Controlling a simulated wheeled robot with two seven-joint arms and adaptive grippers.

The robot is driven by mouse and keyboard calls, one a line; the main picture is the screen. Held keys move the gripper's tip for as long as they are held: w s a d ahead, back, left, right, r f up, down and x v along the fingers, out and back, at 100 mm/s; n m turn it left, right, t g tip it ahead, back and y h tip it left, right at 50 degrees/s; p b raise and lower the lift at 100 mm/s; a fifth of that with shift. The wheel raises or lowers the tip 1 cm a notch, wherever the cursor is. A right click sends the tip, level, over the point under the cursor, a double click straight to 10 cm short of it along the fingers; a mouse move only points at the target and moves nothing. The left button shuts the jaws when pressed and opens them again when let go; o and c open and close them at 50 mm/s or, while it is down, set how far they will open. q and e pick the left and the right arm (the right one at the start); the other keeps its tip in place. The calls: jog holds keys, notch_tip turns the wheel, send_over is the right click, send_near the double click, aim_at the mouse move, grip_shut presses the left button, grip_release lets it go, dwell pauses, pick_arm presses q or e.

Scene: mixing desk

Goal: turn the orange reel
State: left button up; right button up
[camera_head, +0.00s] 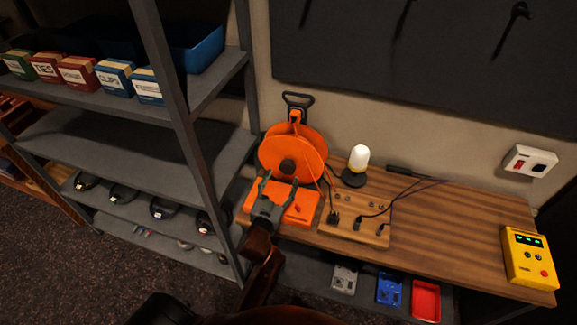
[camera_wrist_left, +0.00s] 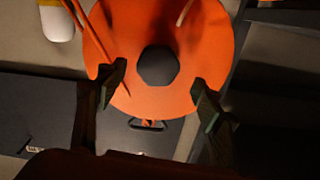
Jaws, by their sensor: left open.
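The orange reel (camera_head: 285,150) stands upright on its orange base (camera_head: 298,210) at the left end of the wooden desk. It has a dark hub and a black handle (camera_head: 297,100) on top. My left gripper (camera_head: 279,184) is open in front of the lower part of the reel. In the left wrist view the reel's orange disc (camera_wrist_left: 205,45) and dark hub (camera_wrist_left: 158,66) fill the upper middle. The open fingers (camera_wrist_left: 158,90) stand on either side below the hub, with nothing between them but the view of the disc. Whether they touch the disc cannot be told. My right gripper is not in view.
A white lamp (camera_head: 358,160) stands right of the reel. A wooden board (camera_head: 352,228) with black cables lies in front of it. A yellow box (camera_head: 530,256) sits at the desk's right end. A grey shelf (camera_head: 185,125) stands close on the left. The desk's right middle (camera_head: 450,225) is clear.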

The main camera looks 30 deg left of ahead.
aim_at(287, 170)
pick_arm(q)
jog(key=x, duration=0.4)
jog(key=shift+w+d, duration=0.1)
jog(key=shift+w, duration=0.55)
jog(key=shift+w+a, duration=0.2)
jog(key=shift+w, duration=0.1)
jog(key=c, duration=1.6)
grip_shut()
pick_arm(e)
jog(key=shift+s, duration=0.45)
